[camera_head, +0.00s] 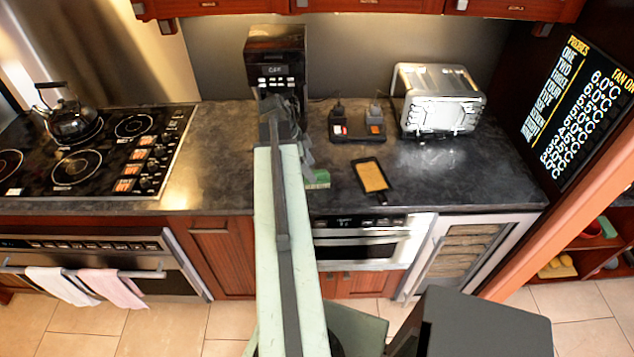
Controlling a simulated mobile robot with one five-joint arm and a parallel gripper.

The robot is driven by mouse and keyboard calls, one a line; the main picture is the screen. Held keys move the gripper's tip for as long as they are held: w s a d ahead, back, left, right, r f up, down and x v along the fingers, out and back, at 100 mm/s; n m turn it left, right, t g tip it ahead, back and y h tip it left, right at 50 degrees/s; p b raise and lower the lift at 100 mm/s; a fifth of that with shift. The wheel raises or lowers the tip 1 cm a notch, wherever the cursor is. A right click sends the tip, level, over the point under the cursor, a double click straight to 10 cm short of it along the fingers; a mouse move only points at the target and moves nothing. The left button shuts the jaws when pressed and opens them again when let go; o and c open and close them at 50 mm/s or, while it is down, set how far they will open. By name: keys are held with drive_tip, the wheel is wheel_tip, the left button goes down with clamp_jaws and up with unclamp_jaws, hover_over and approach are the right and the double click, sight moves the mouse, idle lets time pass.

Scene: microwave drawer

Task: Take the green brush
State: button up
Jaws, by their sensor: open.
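A small green block-like thing (318,180), which looks like the green brush, lies on the dark countertop (225,170) near its front edge, right of my arm. Its left part is hidden behind my arm and gripper. My gripper (308,170) is at the far end of my pale green arm, just beside and partly over the brush. It is open. I cannot tell whether its fingers touch the brush, as the fingers are small and dark here.
A phone-like device (373,177) lies right of the brush. Behind stand a black coffee maker (277,62), a charging stand (356,123) and a silver toaster (439,101). A stove with a kettle (70,121) is at left. The counter between stove and arm is clear.

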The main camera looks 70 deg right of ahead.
sight(315, 171)
drive_tip(key=b+x, duration=0.4)
drive_tip(key=x, duration=0.1)
drive_tip(key=shift+d+f+b, duration=0.1)
drive_tip(key=shift+d+b, duration=0.15)
drive_tip(key=shift+b, duration=0.15)
clamp_jaws()
drive_tip(key=shift+r, duration=0.25)
wheel_tip(315, 171, up, 10)
drive_tip(key=p, duration=1)
drive_tip(key=shift+r+p, duration=0.1)
drive_tip(key=shift+p, duration=0.25)
